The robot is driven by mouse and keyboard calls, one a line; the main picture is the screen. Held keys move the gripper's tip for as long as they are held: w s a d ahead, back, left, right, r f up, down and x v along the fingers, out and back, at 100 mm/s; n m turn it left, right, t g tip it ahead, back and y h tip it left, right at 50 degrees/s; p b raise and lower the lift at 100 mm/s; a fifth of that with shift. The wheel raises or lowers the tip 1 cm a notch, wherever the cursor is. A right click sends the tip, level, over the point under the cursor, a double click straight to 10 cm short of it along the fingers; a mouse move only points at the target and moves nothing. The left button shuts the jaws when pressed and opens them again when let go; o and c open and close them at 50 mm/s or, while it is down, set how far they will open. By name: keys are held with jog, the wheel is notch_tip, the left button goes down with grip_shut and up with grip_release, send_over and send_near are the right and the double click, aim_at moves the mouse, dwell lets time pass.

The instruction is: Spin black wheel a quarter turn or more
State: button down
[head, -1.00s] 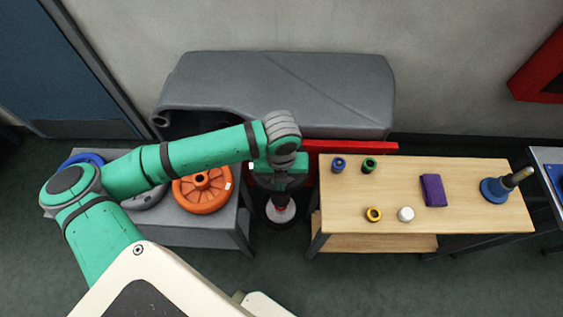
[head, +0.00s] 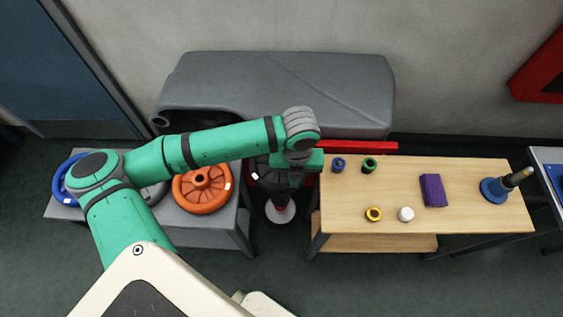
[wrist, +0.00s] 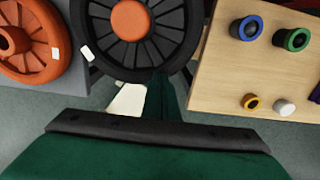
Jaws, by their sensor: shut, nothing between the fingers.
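The black wheel (wrist: 184,40) has many spokes, an orange hub (wrist: 130,20) and a small white tag (wrist: 86,53) at the left of its rim. In the head view the black wheel (head: 262,180) sits between the two tables, partly hidden under my arm, its hub covered. My gripper (wrist: 162,84) is shut and empty. Its fingertips overlap the near rim of the wheel in the wrist view; I cannot tell whether they touch it. In the head view my gripper (head: 295,178) is over the wheel's right side.
An orange wheel (head: 190,198) and a blue wheel (head: 62,190) lie on the grey table (head: 215,225) at left. The wooden table (head: 330,215) at right bears small rings, a purple block (head: 433,190) and a blue-based post (head: 493,190). A grey tank (head: 290,90) stands behind.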

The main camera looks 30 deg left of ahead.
jog(key=shift+w+d, duration=0.15)
jog(key=shift+w, duration=0.1)
jog(key=shift+w+d, duration=0.3)
jog(key=shift+w, duration=0.65)
notch_tip(320, 180, up, 7)
dwell(0.6)
dwell(0.6)
